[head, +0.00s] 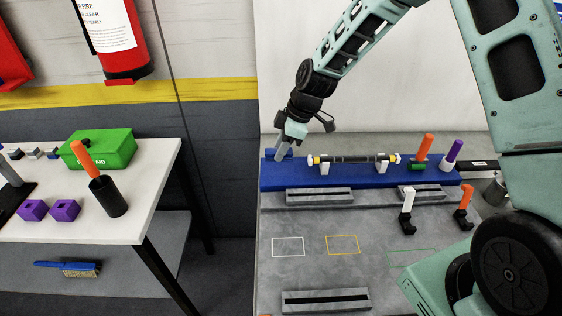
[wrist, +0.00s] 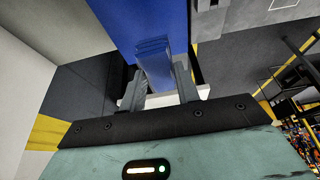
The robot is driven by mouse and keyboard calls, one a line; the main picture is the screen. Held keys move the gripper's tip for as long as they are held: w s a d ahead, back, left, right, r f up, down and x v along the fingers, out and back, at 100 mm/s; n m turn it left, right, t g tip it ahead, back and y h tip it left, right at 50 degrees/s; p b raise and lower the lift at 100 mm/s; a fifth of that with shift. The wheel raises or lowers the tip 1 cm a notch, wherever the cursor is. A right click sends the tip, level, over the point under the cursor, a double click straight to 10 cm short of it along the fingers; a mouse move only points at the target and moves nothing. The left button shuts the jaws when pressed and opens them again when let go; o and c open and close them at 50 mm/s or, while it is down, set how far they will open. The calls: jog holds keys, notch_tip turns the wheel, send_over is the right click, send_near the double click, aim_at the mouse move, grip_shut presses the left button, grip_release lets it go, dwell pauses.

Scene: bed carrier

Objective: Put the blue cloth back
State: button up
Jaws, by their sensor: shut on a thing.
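The blue cloth (wrist: 155,62) is a small folded, layered piece in the wrist view. It is between the two fingers of my gripper (wrist: 160,88), which is shut on it. In the head view my gripper (head: 282,153) points down at the left end of a long blue raised ledge (head: 350,179). The same blue ledge (wrist: 150,18) fills the top middle of the wrist view, beyond the cloth. Cloth and ledge are nearly the same blue, so I cannot tell whether they touch.
On the ledge, right of my gripper, a dark rod (head: 353,160) lies on white supports. Orange (head: 424,147) and purple (head: 453,151) handles stand farther right. The grey bed in front has slotted blocks (head: 320,195) and outlined squares (head: 288,247). A white table (head: 150,185) stands left, across a gap.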

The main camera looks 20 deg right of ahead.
aim_at(281, 173)
jog(key=shift+f+p, duration=0.7)
jog(key=shift+f, duration=2.05)
jog(key=shift+f, duration=0.15)
jog(key=o, duration=0.9)
jog(key=shift+o, duration=0.2)
